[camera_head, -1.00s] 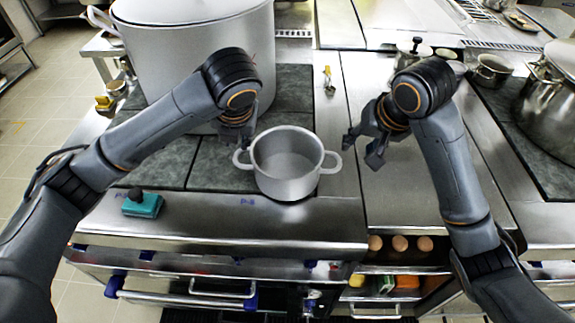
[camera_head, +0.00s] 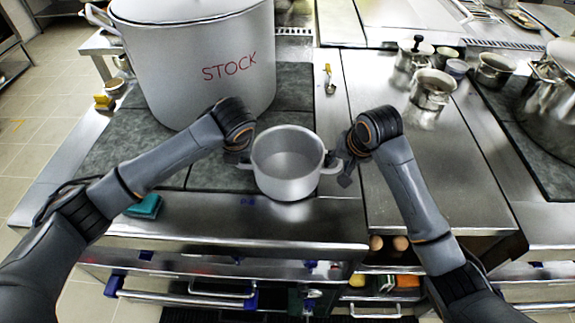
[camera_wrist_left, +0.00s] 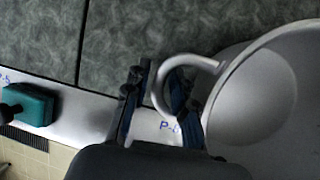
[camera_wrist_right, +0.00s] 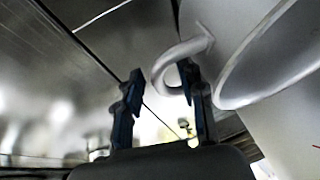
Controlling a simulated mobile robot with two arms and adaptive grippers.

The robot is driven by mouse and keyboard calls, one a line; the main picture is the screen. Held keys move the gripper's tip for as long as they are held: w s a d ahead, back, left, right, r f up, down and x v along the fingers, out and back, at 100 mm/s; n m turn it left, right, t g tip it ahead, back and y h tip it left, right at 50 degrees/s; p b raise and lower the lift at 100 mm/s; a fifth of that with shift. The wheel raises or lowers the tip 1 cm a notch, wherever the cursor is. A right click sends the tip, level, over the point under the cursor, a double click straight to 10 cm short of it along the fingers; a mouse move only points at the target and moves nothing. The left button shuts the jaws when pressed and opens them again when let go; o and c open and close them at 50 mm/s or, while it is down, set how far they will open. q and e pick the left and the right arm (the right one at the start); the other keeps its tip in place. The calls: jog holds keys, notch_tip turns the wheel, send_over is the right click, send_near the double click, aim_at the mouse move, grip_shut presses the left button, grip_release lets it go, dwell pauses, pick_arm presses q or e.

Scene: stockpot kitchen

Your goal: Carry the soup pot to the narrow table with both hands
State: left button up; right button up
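The soup pot (camera_head: 287,175) is a small, open, light grey pot with two loop handles, upright on the front of the cooking top. My left gripper (camera_head: 240,158) is at its left handle. In the left wrist view the fingers (camera_wrist_left: 160,88) are apart, with the left handle (camera_wrist_left: 187,61) reaching between them. My right gripper (camera_head: 341,167) is at the right handle. In the right wrist view the fingers (camera_wrist_right: 160,80) are apart, with the right handle (camera_wrist_right: 165,68) between their tips. I cannot make out which surface is the narrow table.
A large pot marked STOCK (camera_head: 200,70) stands behind left of the soup pot. A teal sponge (camera_head: 145,206) lies at the front left edge. Small pots (camera_head: 433,90) stand at back right. The steel counter (camera_head: 400,135) is mostly clear behind my right arm.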

pick_arm(q)
jog(key=c, duration=0.5)
pick_arm(e)
jog(key=c, duration=0.5)
pick_arm(q)
grip_shut()
pick_arm(e)
grip_shut()
jog(key=shift+w+r, duration=0.1)
